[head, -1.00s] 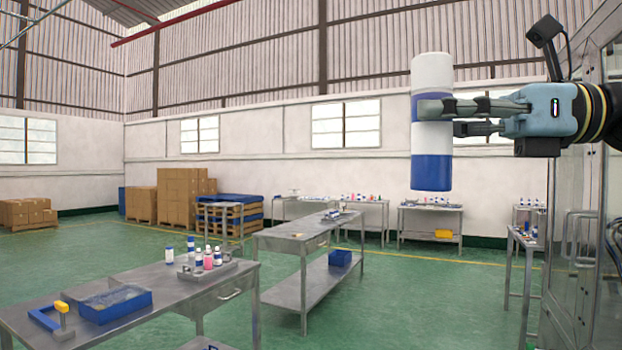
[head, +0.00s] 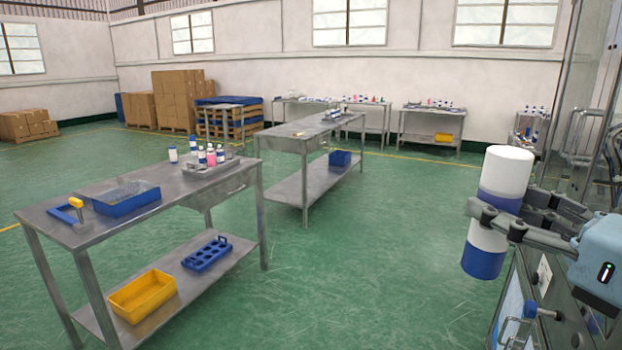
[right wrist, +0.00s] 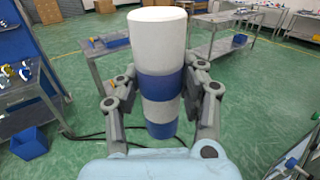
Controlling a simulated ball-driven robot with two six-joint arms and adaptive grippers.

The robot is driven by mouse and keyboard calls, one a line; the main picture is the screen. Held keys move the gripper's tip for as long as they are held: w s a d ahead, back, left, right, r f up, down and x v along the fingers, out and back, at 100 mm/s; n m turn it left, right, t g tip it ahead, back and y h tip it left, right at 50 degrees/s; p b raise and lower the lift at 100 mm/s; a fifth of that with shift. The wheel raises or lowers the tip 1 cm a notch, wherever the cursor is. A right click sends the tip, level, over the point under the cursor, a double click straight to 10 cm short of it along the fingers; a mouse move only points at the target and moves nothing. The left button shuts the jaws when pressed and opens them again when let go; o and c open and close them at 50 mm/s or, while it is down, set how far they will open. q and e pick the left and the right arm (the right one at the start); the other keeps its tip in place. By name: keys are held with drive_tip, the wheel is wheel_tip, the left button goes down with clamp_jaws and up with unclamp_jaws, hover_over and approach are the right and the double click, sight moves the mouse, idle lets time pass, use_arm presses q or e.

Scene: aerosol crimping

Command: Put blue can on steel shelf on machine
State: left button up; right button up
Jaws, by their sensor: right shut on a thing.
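The blue can (head: 503,172) is a cylinder with a white top and blue and white bands. My right gripper (head: 492,222) is shut around its middle and holds it in the air at the right of the head view, slightly tilted. In the right wrist view, the can (right wrist: 157,48) stands between the two fingers of the gripper (right wrist: 160,95). Part of the machine (head: 530,290) shows at the right edge, behind and below the gripper. I cannot make out the steel shelf on it. My left gripper is not in view.
A steel table (head: 172,190) at left holds a blue tray (head: 127,203), bottles and a yellow-handled tool. A yellow bin (head: 143,295) and a blue rack (head: 207,254) are on its lower shelf. Another steel table (head: 285,140) stands behind. Green floor between the tables and the machine is clear.

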wheel_tip(320, 180, down, 24)
drive_tip(key=b, duration=2.2)
drive_tip(key=shift+w, duration=0.15)
drive_tip(key=shift+w, duration=0.1)
